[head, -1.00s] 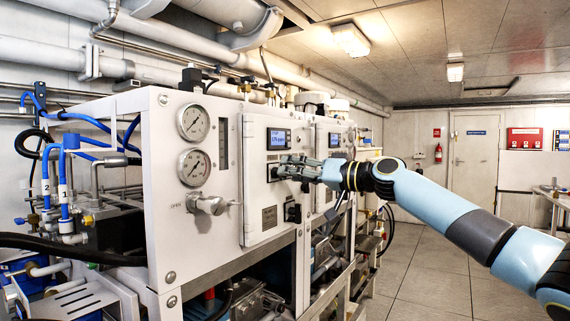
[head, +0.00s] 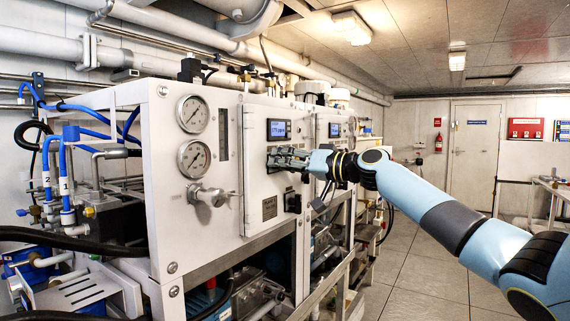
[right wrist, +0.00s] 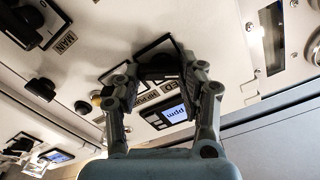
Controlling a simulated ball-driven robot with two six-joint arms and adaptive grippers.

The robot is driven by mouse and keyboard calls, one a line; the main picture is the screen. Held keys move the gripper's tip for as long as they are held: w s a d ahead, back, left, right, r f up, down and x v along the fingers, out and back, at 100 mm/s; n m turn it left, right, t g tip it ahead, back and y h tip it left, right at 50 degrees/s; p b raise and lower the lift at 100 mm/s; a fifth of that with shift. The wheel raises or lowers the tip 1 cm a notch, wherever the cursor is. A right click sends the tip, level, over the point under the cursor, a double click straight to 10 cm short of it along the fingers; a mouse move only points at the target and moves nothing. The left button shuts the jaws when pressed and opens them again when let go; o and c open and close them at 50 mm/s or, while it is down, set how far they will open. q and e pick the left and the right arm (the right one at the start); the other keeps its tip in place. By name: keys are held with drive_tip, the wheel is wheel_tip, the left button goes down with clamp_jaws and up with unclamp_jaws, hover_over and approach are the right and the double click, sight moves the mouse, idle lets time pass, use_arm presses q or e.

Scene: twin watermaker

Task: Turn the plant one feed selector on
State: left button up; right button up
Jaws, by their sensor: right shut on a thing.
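The plant one front panel (head: 220,232) is white and carries a small lit display (head: 278,130). My right gripper (head: 272,157) is at the panel just below this display. In the right wrist view, my right gripper (right wrist: 162,78) has its two fingers on either side of the black feed selector (right wrist: 156,58) and is shut on it. The fingers hide part of the selector and of the FEED label, so I cannot tell its exact angle. My left gripper is not in view.
Two round gauges (head: 193,114) and a metal valve handle (head: 210,196) sit left of the gripper. Another black switch (head: 293,202) is below it. A second display (head: 335,130) is farther along. The floor (head: 425,270) at right is clear.

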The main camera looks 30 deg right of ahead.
drive_tip(key=shift+m, duration=0.3)
drive_tip(key=shift+f+m+p, duration=0.15)
drive_tip(key=shift+m+p, duration=0.35)
drive_tip(key=shift+m, duration=2.3)
drive_tip(key=shift+f+m+p, duration=0.15)
drive_tip(key=shift+m+p, duration=0.3)
drive_tip(key=shift+m, duration=2.35)
drive_tip(key=o, duration=0.9)
drive_tip(key=shift+d, duration=0.1)
drive_tip(key=v, duration=1.2)
drive_tip(key=shift+f, duration=0.1)
